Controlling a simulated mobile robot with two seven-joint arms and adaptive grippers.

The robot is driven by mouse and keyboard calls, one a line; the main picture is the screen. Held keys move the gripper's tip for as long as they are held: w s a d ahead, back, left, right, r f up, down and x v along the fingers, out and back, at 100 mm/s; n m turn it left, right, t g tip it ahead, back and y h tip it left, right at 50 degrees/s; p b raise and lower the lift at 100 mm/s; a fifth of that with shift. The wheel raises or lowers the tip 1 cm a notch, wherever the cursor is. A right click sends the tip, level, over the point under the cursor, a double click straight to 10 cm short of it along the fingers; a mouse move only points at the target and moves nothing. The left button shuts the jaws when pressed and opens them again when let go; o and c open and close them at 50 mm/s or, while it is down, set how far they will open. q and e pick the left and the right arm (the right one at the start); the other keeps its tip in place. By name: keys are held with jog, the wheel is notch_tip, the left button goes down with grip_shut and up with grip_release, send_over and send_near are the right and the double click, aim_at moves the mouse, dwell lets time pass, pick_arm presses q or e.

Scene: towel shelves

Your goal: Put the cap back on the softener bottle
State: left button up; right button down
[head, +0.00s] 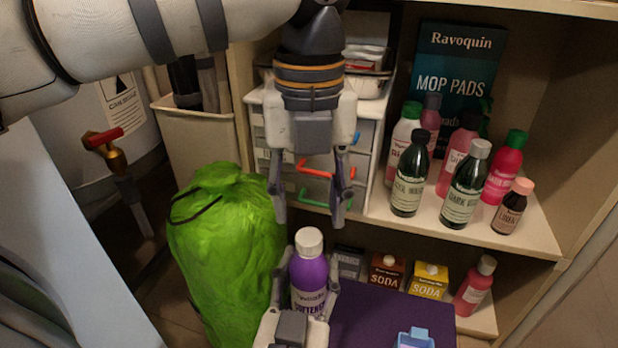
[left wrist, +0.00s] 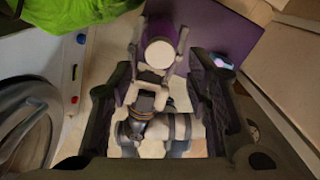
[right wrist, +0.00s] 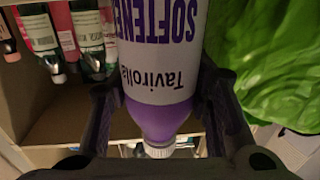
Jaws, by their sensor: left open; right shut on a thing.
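The purple softener bottle (head: 309,281) stands upright between the fingers of my right gripper (head: 308,268), which is shut on it. The white cap (head: 309,241) sits on top of the bottle; I cannot tell how tightly. In the right wrist view the bottle (right wrist: 166,118) appears upside down, with the cap (right wrist: 160,151) at its lower end. My left gripper (head: 310,212) is open and empty, pointing down just above the cap. In the left wrist view the round cap (left wrist: 159,53) lies between the open fingers.
A shelf (head: 415,228) on the right carries several bottles and a mop pads box (head: 456,75). Soda boxes (head: 429,281) stand on the lower shelf. A green bag (head: 225,245) is close on the left. A purple surface (head: 380,322) lies right of the bottle, with a blue object (head: 415,338).

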aim_at(309, 236)
pick_arm(q)
notch_tip(309, 236, down, 5)
jog(key=shift+f, duration=0.1)
dwell(0.3)
grip_shut()
jog(key=m, duration=2.4)
jog(key=shift+o, duration=0.7)
grip_release()
